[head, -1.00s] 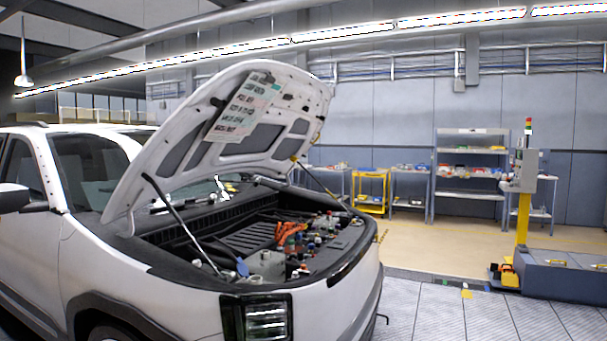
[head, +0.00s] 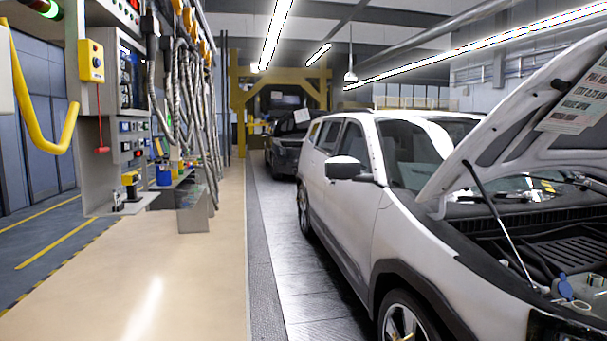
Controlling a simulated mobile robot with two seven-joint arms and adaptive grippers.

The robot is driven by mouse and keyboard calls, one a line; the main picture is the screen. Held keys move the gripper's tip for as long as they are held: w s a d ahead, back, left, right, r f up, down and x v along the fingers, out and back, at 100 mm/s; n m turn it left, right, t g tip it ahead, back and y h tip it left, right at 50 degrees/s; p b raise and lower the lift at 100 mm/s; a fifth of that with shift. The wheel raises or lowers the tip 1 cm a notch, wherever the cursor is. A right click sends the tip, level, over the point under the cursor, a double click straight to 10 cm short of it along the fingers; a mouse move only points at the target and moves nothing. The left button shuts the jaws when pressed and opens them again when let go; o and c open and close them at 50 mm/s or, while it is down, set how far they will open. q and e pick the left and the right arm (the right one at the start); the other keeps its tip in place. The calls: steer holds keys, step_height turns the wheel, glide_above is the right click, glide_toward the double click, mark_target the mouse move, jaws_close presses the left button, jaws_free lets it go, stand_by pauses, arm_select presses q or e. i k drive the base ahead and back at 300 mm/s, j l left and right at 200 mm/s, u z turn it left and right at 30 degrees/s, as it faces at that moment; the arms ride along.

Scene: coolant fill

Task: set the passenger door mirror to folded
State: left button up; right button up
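The white car (head: 345,215) stands at the right with its front towards me. A door mirror (head: 344,168) with a white shell is on its near side, by the front door. The mirror stands out to the left from the door on a dark arm, and looks unfolded. The frames do not show which side is the passenger side. The mirror on the car's far side is not visible. Neither of my grippers is in view.
The hood (head: 535,125) is propped open at the right. A clear beige floor lane (head: 150,275) runs along the car's left. A panel (head: 125,110) with hanging hoses borders the lane. A dark car (head: 290,140) stands behind.

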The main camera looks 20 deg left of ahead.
mark_target(340, 168)
steer(key=u, duration=0.65)
steer(key=i, duration=3.1)
